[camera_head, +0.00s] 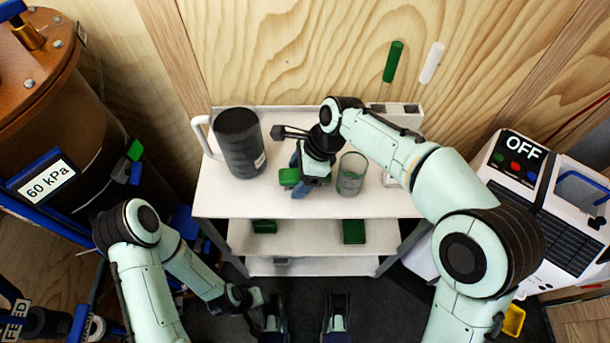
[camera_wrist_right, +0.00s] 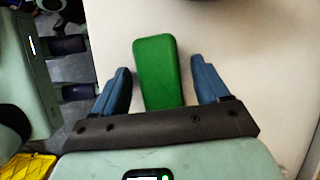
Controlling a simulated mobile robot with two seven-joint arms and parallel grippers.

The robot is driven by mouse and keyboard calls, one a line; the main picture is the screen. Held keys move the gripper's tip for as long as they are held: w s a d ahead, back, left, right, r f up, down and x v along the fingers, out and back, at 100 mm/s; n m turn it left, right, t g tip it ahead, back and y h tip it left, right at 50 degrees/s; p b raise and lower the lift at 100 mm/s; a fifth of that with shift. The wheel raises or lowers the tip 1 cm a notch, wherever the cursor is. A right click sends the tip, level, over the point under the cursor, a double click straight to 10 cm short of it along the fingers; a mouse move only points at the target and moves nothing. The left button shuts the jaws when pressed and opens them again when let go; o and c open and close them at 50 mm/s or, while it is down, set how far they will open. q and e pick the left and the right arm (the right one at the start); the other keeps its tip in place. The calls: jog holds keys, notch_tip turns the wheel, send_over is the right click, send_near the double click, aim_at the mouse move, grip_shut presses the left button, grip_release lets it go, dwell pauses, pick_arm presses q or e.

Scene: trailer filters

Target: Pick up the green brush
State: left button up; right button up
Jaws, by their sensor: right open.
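A green block-like thing (camera_head: 289,177) lies on the white cart top. In the right wrist view the green block (camera_wrist_right: 157,72) is long, with rounded corners, and its near end lies between my blue fingers. My right gripper (camera_head: 300,185) is open around it, with a gap on each side; it also shows in the right wrist view (camera_wrist_right: 161,88). A green-handled tool (camera_head: 393,62), possibly the green brush, stands upright in a holder at the back of the cart. My left gripper (camera_head: 262,303) is low, in front of the cart; its fingers are unclear.
A dark cylinder (camera_head: 239,143) stands left of my right gripper, and a clear glass (camera_head: 351,174) close on its right. A white-handled tool (camera_head: 432,62) stands beside the green one. Green items (camera_head: 354,231) lie on the lower shelf. A white machine (camera_head: 545,205) stands at right.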

pick_arm(q)
jog(key=shift+r, duration=0.2)
pick_arm(e)
jog(key=shift+f, duration=0.1)
jog(key=shift+c, duration=0.3)
jog(key=c, duration=1)
pick_arm(q)
jog(key=shift+f, duration=0.15)
pick_arm(e)
notch_tip(320, 180, up, 10)
jog(key=p, duration=0.3)
jog(key=shift+f, duration=0.1)
pick_arm(q)
jog(key=s+d+r+g+p, duration=0.1)
jog(key=s+r+g+p, duration=0.1)
jog(key=s+r, duration=0.3)
jog(key=shift+d+r+h+p, duration=0.35)
jog(key=shift+r+p, duration=0.3)
jog(key=shift+p, duration=0.15)
pick_arm(e)
notch_tip(320, 180, up, 10)
jog(key=shift+r, duration=0.25)
pick_arm(q)
jog(key=shift+s, duration=0.1)
